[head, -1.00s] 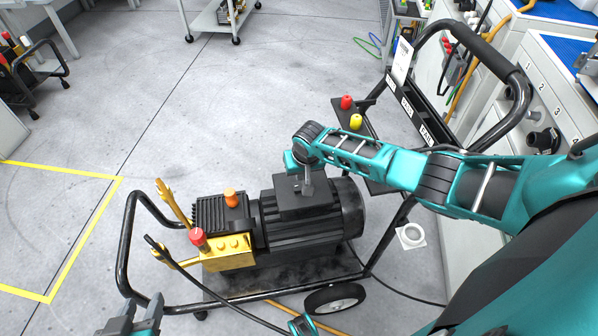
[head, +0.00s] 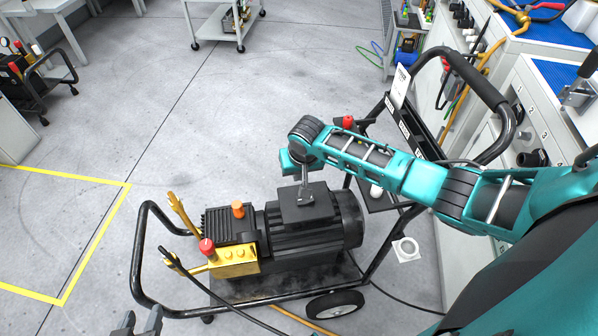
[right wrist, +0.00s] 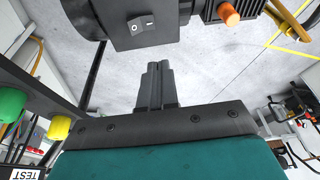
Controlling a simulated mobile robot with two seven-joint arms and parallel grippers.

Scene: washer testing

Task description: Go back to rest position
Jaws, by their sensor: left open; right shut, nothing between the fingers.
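The washer, a black motor (head: 315,225) with a yellow pump block (head: 235,262), sits on a black cart below my right arm. My right gripper (head: 305,197) appears over the black box on top of the motor in the head view. In the right wrist view its fingers (right wrist: 157,70) are together and empty, with a gap of floor showing before the switch box (right wrist: 142,25). My left gripper (head: 138,322) shows only its fingertips at the bottom edge of the head view, apart and empty, left of the cart's wheel.
The cart's bent handle (head: 470,75) rises at the right, close to my right arm. A red knob (head: 348,122) stands behind that arm. A black hose (head: 205,288) hangs in front of the pump.

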